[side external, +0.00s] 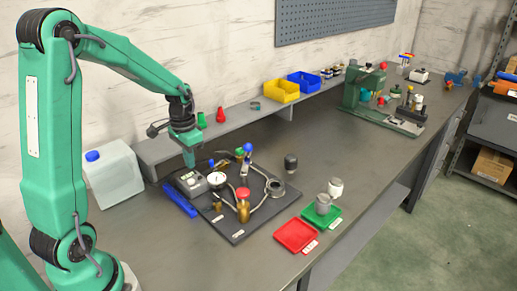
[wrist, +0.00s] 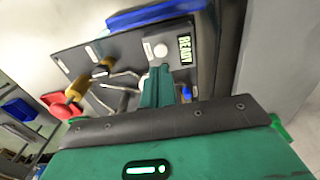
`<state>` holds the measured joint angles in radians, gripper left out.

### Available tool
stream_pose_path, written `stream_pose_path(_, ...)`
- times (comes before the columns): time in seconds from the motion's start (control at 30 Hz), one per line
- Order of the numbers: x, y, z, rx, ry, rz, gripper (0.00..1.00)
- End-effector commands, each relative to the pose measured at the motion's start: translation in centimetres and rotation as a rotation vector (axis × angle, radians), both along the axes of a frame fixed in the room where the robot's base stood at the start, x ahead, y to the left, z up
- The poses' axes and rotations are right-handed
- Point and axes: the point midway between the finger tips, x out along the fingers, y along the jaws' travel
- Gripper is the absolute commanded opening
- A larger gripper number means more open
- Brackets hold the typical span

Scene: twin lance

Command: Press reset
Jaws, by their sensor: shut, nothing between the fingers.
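A grey control box (side external: 191,184) sits at the left end of a dark board (side external: 238,232). In the wrist view the box (wrist: 178,60) has a lit display reading READY (wrist: 185,48) and a pale round button (wrist: 160,50) beside it. I cannot read a reset label. My green gripper (side external: 189,163) is shut and empty, pointing down just above the box. In the wrist view its fingertips (wrist: 159,69) are close to the pale button. I cannot tell whether they touch the box.
A white-faced gauge (side external: 217,180), a brass cylinder with a red top (side external: 243,209) and hoses stand on the board. A blue bar (side external: 178,200) lies left of the box. A jug (side external: 114,178) stands further left. Red (side external: 296,235) and green (side external: 334,213) trays lie at front right.

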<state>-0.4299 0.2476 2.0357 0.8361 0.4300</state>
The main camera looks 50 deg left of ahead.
Motion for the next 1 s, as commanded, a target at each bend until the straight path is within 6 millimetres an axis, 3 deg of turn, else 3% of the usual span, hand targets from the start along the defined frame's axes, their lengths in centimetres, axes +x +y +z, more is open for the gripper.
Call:
stream_pose_path(0.2, 0.2, -0.1, 3.9, 0.002, -0.006, 0.000, 0.00)
stream_pose_path(0.43, 0.1, -0.2, 6.8, 0.002, -0.005, 0.000, 0.00)
stream_pose_path(1.0, 0.1, -0.3, 7.8, 0.001, -0.003, 0.000, 0.00)
